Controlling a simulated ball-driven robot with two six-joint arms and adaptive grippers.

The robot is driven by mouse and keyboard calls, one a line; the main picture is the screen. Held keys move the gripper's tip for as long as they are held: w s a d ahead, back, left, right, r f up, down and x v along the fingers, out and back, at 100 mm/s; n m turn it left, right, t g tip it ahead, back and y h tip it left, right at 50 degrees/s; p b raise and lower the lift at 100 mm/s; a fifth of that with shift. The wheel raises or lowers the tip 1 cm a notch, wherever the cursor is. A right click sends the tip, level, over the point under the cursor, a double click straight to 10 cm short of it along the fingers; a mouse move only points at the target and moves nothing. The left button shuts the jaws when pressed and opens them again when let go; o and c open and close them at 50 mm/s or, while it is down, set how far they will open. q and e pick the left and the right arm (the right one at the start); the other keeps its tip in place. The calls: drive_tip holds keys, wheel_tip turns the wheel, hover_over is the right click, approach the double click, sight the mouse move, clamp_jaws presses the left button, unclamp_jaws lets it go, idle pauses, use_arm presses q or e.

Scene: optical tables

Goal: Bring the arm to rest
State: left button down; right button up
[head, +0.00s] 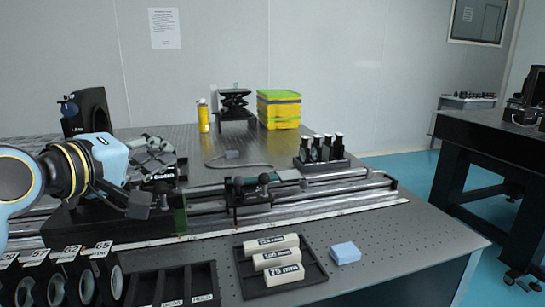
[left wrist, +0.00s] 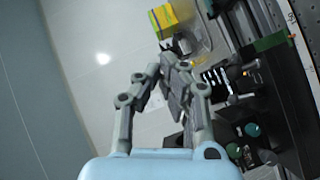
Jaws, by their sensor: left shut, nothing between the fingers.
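My left arm comes in from the left in the head view, with a pale blue gripper housing. My right gripper shows in neither view.
A slotted rack (head: 217,285) stands front left. Yellow boxes (head: 278,112), a jack (head: 235,108) and a yellow bottle (head: 203,118) stand at the back.

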use_arm(q)
drive_tip(key=s+a+f+m+g+y, duration=0.25)
drive_tip(key=s+f+m+g, duration=0.25)
drive_tip(key=s+f, duration=0.8)
drive_tip(key=s+a+f+m+g+y, duration=0.2)
drive_tip(key=s+a+f+g, duration=0.15)
drive_tip(key=s, duration=0.55)
drive_tip(key=s+a+f+m+g+y, duration=0.25)
drive_tip(key=s+f, duration=0.25)
drive_tip(key=s, duration=0.4)
drive_tip(key=s+a+f+g+b, duration=0.1)
drive_tip(key=s+f+b, duration=0.15)
drive_tip(key=f, duration=1.35)
drive_tip(key=s+a+f+g+b, duration=0.1)
drive_tip(key=a+f+b, duration=0.15)
drive_tip(key=f, duration=1.35)
drive_tip(key=s+f+g+b, duration=0.1)
drive_tip(key=s+f+b, duration=0.4)
drive_tip(key=s+f, duration=1.5)
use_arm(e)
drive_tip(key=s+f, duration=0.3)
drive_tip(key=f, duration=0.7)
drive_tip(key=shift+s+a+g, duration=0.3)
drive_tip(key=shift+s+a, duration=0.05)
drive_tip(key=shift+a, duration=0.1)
